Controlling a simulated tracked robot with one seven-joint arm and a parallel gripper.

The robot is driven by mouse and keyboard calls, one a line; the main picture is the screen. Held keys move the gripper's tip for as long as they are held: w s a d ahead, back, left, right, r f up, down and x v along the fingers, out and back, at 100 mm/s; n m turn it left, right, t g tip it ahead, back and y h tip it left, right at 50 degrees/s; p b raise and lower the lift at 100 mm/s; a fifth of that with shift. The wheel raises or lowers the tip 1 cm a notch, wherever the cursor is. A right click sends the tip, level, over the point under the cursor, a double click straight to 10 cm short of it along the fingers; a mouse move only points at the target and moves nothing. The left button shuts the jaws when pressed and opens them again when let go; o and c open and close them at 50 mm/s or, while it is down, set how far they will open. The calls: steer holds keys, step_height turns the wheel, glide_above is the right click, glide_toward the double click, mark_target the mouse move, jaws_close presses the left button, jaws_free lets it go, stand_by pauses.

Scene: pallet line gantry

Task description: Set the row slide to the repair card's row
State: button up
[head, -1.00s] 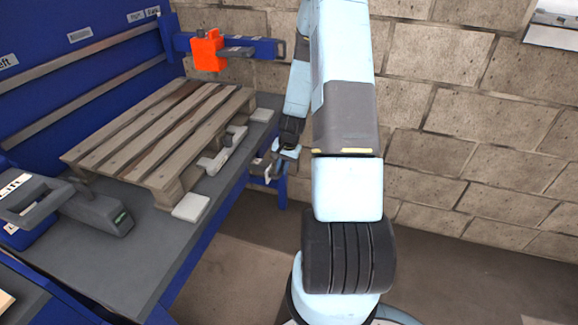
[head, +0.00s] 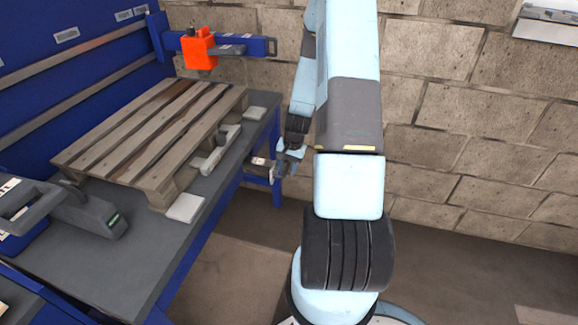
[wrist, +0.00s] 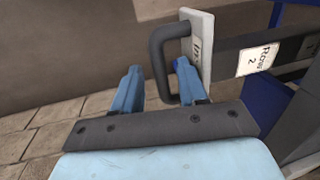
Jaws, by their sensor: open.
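In the wrist view a dark loop handle (wrist: 157,65) stands out from a light plate (wrist: 200,45) with lettering that I cannot read fully. The plate sits at the end of a dark rail (wrist: 230,62) that carries a white "Row 2" label (wrist: 258,60). My gripper (wrist: 158,82) is open. The handle's upright bar shows between its two fingers, with gaps on both sides; I cannot tell the depth. In the head view my gripper (head: 287,164) is beside the slide (head: 260,170) at the bench's right side. No repair card is readable.
A wooden pallet (head: 150,130) lies on the grey bench (head: 105,265). A blue beam (head: 250,47) with an orange block (head: 199,48) reaches over the bench's far end. A grey tool (head: 85,210) lies at left. A block wall (head: 470,120) stands behind; the floor at right is clear.

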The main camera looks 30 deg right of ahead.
step_height(320, 180, up, 13)
steer(key=s+d, duration=0.1)
steer(key=shift+s+d+r, duration=0.2)
steer(key=shift+s+d, duration=0.15)
stand_by(0.4)
stand_by(0.5)
steer(key=s+a+r+n+t+h, duration=0.1)
steer(key=s+a+r+n, duration=0.15)
steer(key=a+r, duration=0.55)
steer(key=s+a+r+n+t, duration=0.1)
steer(key=s+a+r+n, duration=0.15)
steer(key=r, duration=0.85)
steer(key=s+a+r+n, duration=0.1)
steer(key=s+a+r, duration=0.2)
steer(key=s+r, duration=0.1)
steer(key=s+a+r+n+t, duration=0.1)
steer(key=s+a+r+n, duration=0.1)
steer(key=s, duration=0.5)
steer(key=s+a+r+n+t, duration=0.1)
steer(key=s+a+r, duration=0.3)
steer(key=s+r, duration=0.1)
steer(key=shift+s+r, duration=0.4)
